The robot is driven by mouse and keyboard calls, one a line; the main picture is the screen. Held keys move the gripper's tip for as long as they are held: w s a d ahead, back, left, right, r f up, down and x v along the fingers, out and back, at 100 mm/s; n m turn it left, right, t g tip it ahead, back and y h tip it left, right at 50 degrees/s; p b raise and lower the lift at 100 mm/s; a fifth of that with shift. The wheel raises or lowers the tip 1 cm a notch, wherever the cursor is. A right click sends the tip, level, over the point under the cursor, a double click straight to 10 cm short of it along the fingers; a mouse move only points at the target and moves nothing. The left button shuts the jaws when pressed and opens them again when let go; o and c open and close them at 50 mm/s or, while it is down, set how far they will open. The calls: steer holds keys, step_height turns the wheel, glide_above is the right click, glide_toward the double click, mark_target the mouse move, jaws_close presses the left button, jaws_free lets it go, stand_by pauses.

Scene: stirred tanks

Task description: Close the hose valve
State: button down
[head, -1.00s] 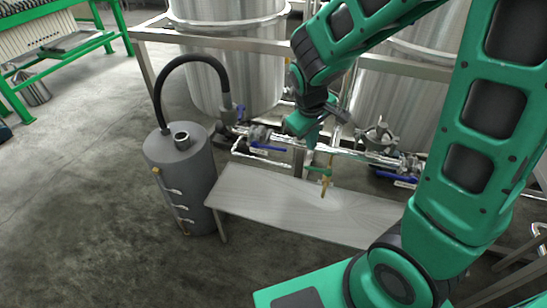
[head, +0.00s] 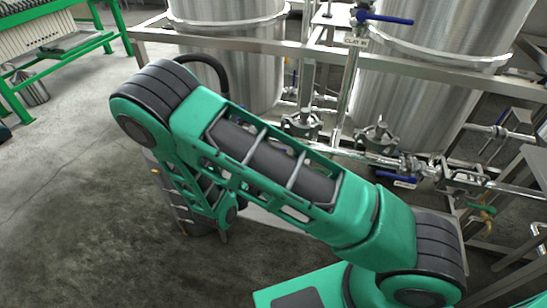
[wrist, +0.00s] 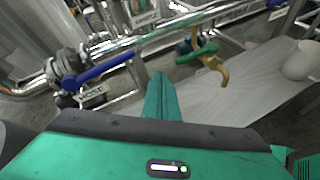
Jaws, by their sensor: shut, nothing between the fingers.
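In the wrist view, the hose valve's blue lever (wrist: 98,69) is at the left, above a tag reading HOSE (wrist: 92,96). The lever lies roughly along the steel pipe (wrist: 140,42). My gripper (wrist: 162,76) shows its green fingers together and empty, pointing toward the pipework. They are to the right of the lever's free end, with a visible gap in the picture; the depth between them is unclear.
A green-handled brass tap (wrist: 208,56) is right of my fingers, over a grey bench (wrist: 235,100) bearing a pale cup-like vessel (wrist: 300,60). Steel tanks (head: 232,60) stand behind; a black hose (head: 205,62) arches beyond my arm.

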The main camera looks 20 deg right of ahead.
steer(key=a+f+n+t, duration=0.4)
steer(key=a+n+t, duration=0.1)
steer(key=n, duration=0.3)
steer(key=w+a+x, duration=0.1)
steer(key=x, duration=0.9)
steer(key=shift+n+y, duration=0.3)
steer(key=shift+y, duration=0.1)
steer(key=shift+s+a+r, duration=0.1)
steer(key=shift+a+r, duration=0.05)
steer(key=shift+r, duration=0.9)
steer(key=shift+a+r, duration=0.1)
steer(key=shift+r, duration=0.95)
steer(key=shift+d+r, duration=0.1)
steer(key=shift+d, duration=0.05)
